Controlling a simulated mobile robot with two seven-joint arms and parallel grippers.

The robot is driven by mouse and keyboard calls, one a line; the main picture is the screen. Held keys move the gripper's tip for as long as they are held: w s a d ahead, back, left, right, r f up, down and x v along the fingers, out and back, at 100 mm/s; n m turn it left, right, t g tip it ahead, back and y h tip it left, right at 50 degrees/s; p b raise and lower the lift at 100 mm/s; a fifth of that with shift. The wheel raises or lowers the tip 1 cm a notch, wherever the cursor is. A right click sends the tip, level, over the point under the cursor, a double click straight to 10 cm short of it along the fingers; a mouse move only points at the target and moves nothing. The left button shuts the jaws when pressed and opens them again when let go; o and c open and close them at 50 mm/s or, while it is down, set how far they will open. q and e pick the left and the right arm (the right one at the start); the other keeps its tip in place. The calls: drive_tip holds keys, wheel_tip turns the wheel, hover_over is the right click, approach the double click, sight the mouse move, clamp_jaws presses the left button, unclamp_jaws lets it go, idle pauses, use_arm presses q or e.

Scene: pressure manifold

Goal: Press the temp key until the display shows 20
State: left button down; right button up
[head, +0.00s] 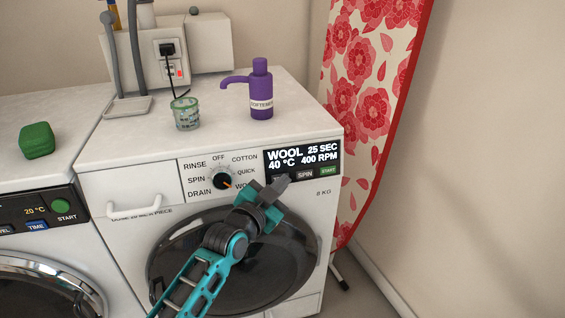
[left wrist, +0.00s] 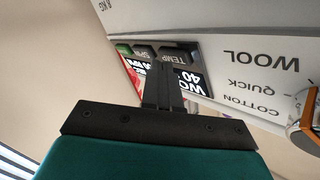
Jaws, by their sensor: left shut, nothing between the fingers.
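The right washer's display (head: 302,155) reads WOOL, 25 SEC, 40 °C and 400 RPM. Its temp key (left wrist: 176,57) shows in the left wrist view, at the end of the key row. In the head view my gripper mostly covers that key. My left gripper (head: 281,184) is shut and empty, with its fingertips at the key row, just left of the spin key (head: 305,174). In the left wrist view the fingertips (left wrist: 170,76) overlap the lower edge of the temp key. I cannot tell whether they touch it.
A green start key (head: 328,170) sits right of the spin key. The program dial (head: 222,181) is left of the display. A purple softener bottle (head: 261,92) and a small tub (head: 186,113) stand on top. A second washer (head: 40,222) stands at left.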

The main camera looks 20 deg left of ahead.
use_arm(q)
drive_tip(key=shift+s+d+r, duration=0.1)
drive_tip(key=shift+s+d, duration=0.1)
drive_tip(key=shift+s, duration=0.1)
use_arm(e)
drive_tip(key=shift+r, duration=0.45)
use_arm(q)
drive_tip(key=s+d+r+p, duration=0.1)
drive_tip(key=s+d+p, duration=0.2)
drive_tip(key=s+p, duration=0.2)
drive_tip(key=shift+d+r+p, duration=0.15)
drive_tip(key=shift+r+p, duration=0.1)
drive_tip(key=shift+p, duration=0.2)
use_arm(e)
wheel_tip(320, 180, up, 6)
drive_tip(key=shift+a+f, duration=0.1)
drive_tip(key=shift+f, duration=0.15)
use_arm(q)
drive_tip(key=shift+w, duration=0.1)
